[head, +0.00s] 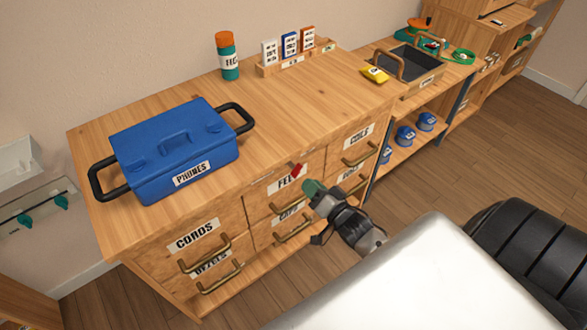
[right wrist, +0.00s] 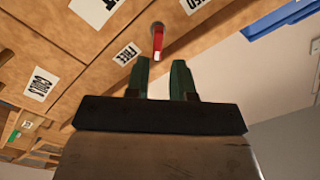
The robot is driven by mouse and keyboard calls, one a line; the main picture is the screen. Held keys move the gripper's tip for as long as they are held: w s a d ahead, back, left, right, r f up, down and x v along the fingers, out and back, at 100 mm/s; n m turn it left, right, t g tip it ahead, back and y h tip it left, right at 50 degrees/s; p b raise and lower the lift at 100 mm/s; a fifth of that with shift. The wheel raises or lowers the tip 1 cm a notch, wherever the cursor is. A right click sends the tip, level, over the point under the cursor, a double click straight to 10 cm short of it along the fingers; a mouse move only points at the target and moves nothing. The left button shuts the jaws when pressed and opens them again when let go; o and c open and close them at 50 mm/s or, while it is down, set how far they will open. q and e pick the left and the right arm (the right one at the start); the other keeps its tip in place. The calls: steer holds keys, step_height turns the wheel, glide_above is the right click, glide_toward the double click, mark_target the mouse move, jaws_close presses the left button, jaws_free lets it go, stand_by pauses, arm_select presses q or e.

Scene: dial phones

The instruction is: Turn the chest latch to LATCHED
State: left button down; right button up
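The chest (head: 100,215) is a wooden drawer unit with labelled drawers and brass-coloured handles. Its latch is a small red lever (head: 297,170) on the front, near the top edge above a drawer label. In the right wrist view the red lever (right wrist: 157,42) is seen just beyond the fingertips, roughly in line with the gap between them. My right gripper (head: 311,187) has green fingertips close to the lever. Its two fingers (right wrist: 162,72) are apart with nothing between them. I cannot tell whether a fingertip touches the lever. My left gripper is not in view.
A blue PHONES case (head: 175,150) with black handles stands on the chest top. An orange-capped green canister (head: 228,60) and a card rack (head: 295,58) stand behind. A dark tray (head: 410,65) and yellow packet (head: 375,74) are at right. Drawer handles (head: 292,232) protrude below the gripper.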

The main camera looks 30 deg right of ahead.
mark_target(299, 173)
steer(key=w, duration=0.8)
steer(key=shift+w+a+f, duration=0.1)
steer(key=shift+w+a, duration=0.05)
steer(key=shift+a, duration=0.1)
jaws_close()
